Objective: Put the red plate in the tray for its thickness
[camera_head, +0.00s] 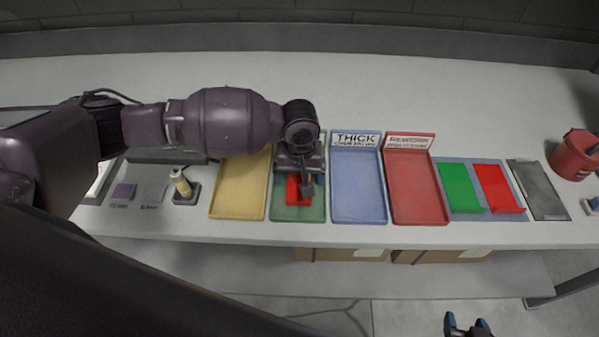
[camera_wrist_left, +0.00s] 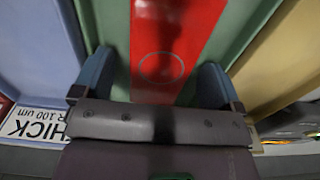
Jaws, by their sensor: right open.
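A red plate (camera_head: 293,190) lies in the green tray (camera_head: 312,213), below my left gripper (camera_head: 306,190), which hides part of it. In the left wrist view the red plate (camera_wrist_left: 160,65) lies between the two fingertips of my left gripper (camera_wrist_left: 155,82), with green tray showing beside it. The fingers are apart and do not appear to touch it. A second red plate (camera_head: 497,188) lies on a blue-grey mat (camera_head: 490,216) at the right, beside a green plate (camera_head: 460,187). My right gripper (camera_head: 467,327) is open and empty at the bottom edge, in front of the table.
A yellow tray (camera_head: 240,190), a blue tray (camera_head: 358,190) labelled THICK and a red tray (camera_head: 414,190) flank the green one. The back of the table is clear.

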